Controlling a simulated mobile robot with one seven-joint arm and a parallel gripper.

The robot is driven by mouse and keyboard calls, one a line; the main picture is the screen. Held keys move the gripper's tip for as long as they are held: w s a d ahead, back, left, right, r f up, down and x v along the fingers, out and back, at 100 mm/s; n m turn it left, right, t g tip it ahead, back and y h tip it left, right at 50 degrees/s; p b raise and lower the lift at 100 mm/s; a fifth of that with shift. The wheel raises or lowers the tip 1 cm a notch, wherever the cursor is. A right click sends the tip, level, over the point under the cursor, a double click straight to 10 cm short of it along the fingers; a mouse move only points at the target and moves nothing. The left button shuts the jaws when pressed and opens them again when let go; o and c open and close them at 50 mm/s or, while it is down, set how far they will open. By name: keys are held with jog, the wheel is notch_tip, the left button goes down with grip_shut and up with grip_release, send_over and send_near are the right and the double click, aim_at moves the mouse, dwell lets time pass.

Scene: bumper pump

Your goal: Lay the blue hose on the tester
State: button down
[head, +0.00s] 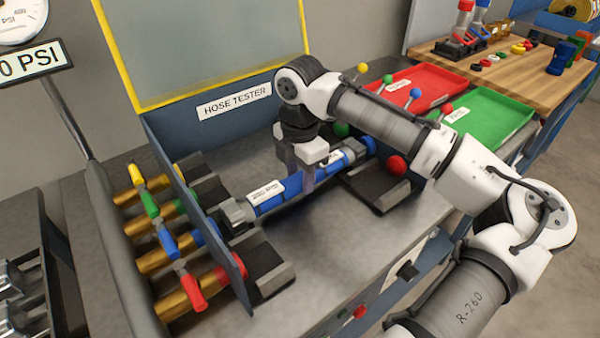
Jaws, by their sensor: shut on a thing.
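The blue hose (287,194) is a straight blue tube with white labels and a grey fitting at its left end. It lies lengthwise over the hose tester (235,104), between the left row of dark blocks (268,273) and the right blocks (378,189). My gripper (308,176) points down and is shut on the hose near its middle. The fingertips are partly hidden. The left fitting is close to the panel by the blue valve (168,242); I cannot tell whether it touches or rests in a block.
Yellow, green, blue and red valve handles stand at the left on brass pipes. A red tray (415,84) and a green tray (490,117) lie behind my arm at the right. A wooden bench (500,62) with small parts stands beyond. A pressure gauge (22,20) is at upper left.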

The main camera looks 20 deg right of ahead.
aim_at(300, 174)
jog(key=c, duration=0.9)
grip_release()
jog(key=shift+f, duration=0.1)
notch_tip(300, 174, up, 12)
jog(key=shift+r, duration=0.2)
